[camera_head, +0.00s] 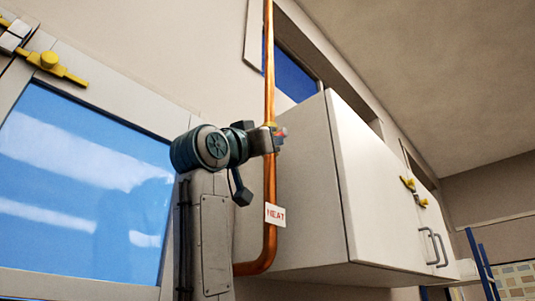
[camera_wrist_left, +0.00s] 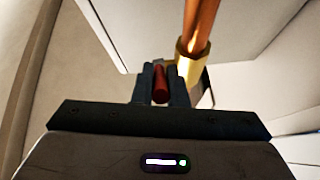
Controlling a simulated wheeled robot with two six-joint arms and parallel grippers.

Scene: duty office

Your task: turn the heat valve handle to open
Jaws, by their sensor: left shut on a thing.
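A copper pipe (camera_head: 269,70) runs down the wall and bends left at the bottom. A white tag reading HEAT (camera_head: 275,215) hangs on it. A brass valve body (camera_wrist_left: 192,66) sits on the pipe in the left wrist view. My left gripper (camera_head: 279,134) is at the valve, in front of the pipe. In the left wrist view its fingers (camera_wrist_left: 160,84) are shut on the red valve handle (camera_wrist_left: 160,83), which points toward the camera, beside the brass body. Most of the handle is hidden between the fingers. My right gripper is not in view.
A white wall cabinet (camera_head: 345,180) stands close right of the pipe, with grey handles and a yellow latch (camera_head: 411,186). A blue window (camera_head: 80,190) with a yellow latch (camera_head: 50,62) is on the left. The wall above my arm is clear.

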